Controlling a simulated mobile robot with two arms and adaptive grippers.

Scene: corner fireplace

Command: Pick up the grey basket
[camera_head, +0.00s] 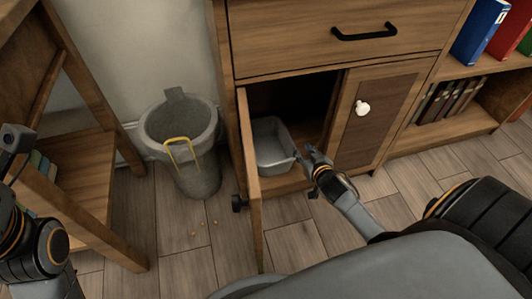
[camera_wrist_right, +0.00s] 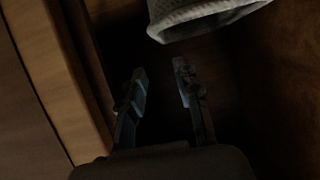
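The grey basket (camera_head: 270,158) sits inside the open lower compartment of the wooden cabinet, on its floor near the left side. In the right wrist view part of the basket (camera_wrist_right: 205,15) shows at the top, beyond the fingertips. My right gripper (camera_head: 312,158) is at the compartment's opening, just right of the basket's near corner. In the right wrist view the right gripper (camera_wrist_right: 162,82) has its two fingers apart with nothing between them. Of my left arm, only dark links show at the left edge in the head view; its fingers cannot be made out.
The open cabinet door (camera_head: 250,185) juts forward left of the basket. A closed door with a white knob (camera_head: 362,108) is to the right, below a drawer (camera_head: 335,35). A grey bin (camera_head: 185,145) stands left, beside a wooden shelf unit (camera_head: 85,165). Small crumbs lie on the floor.

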